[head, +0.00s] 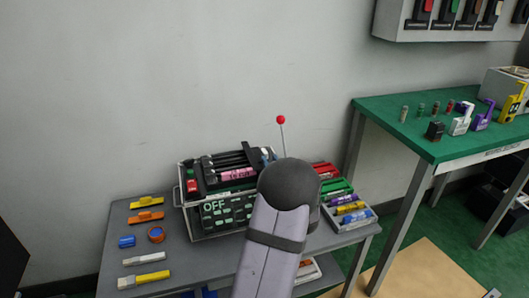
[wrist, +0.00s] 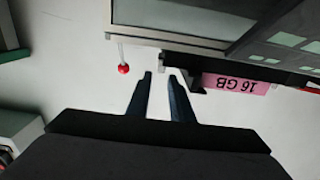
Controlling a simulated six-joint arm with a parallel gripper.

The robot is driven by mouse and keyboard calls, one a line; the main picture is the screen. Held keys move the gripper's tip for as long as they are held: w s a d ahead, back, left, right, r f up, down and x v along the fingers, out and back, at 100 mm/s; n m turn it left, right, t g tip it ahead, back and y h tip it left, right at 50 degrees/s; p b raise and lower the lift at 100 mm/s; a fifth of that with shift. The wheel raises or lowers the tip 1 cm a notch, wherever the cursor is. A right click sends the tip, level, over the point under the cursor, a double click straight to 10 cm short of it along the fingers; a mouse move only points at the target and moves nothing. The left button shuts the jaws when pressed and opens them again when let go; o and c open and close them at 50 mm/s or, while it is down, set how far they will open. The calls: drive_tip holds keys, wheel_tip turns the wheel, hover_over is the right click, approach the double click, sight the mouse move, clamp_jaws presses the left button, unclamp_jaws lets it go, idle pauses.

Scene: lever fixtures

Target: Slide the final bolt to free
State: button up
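A dark fixture box (head: 225,215) with a panel marked OFF stands on the grey table. Black rods or bars (head: 232,158) lie along its top, with a pink label (head: 237,173). I cannot tell which part is the final bolt. A thin rod with a red ball (head: 281,119) rises behind my arm. In the wrist view, my gripper (wrist: 159,76) is open, with a narrow empty gap between its dark blue fingers. The red ball (wrist: 123,69) is just left of the fingertips, and the pink 16 GB label (wrist: 240,84) is to their right. My arm hides the gripper in the head view.
Yellow and orange pieces (head: 146,202), blue pieces and brushes lie on the table's left. A tray of coloured pieces (head: 349,212) sits right of the fixture. A green bench (head: 420,125) with small locks and parts stands farther right. A wall is behind.

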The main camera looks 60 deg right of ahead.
sight(264, 150)
drive_tip(key=shift+x, duration=3.65)
clamp_jaws()
